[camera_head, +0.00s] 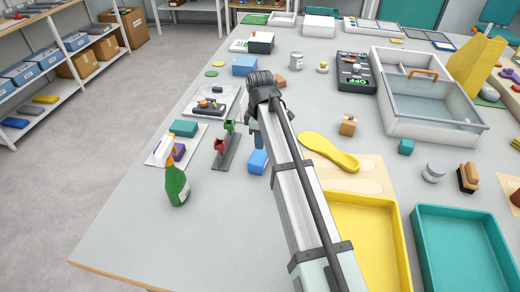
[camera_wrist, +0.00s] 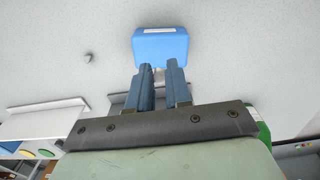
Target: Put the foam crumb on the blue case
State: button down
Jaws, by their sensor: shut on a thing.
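The blue case (camera_head: 258,161) stands on the grey table near the middle left. It shows close beyond my fingertips in the wrist view (camera_wrist: 160,46), with a white label strip on it. My gripper (camera_head: 254,134) points down just behind the case in the head view. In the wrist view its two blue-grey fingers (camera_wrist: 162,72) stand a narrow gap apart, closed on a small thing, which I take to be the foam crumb. The crumb is mostly hidden by the fingers. I cannot tell whether it touches the case.
A dark stand with red and green clamps (camera_head: 228,150) is just left of the case. A green spray bottle (camera_head: 177,183) stands near the left edge. A yellow insole (camera_head: 330,152) and a yellow tray (camera_head: 402,230) lie to the right. Another blue box (camera_head: 245,66) is farther back.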

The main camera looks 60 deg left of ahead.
aim_at(260, 156)
jog(key=shift+f, duration=2.25)
jog(key=shift+f, duration=0.1)
jog(key=c, duration=1.1)
grip_release()
jog(key=shift+o, duration=0.2)
notch_tip(260, 156, up, 12)
jog(key=shift+r, duration=0.15)
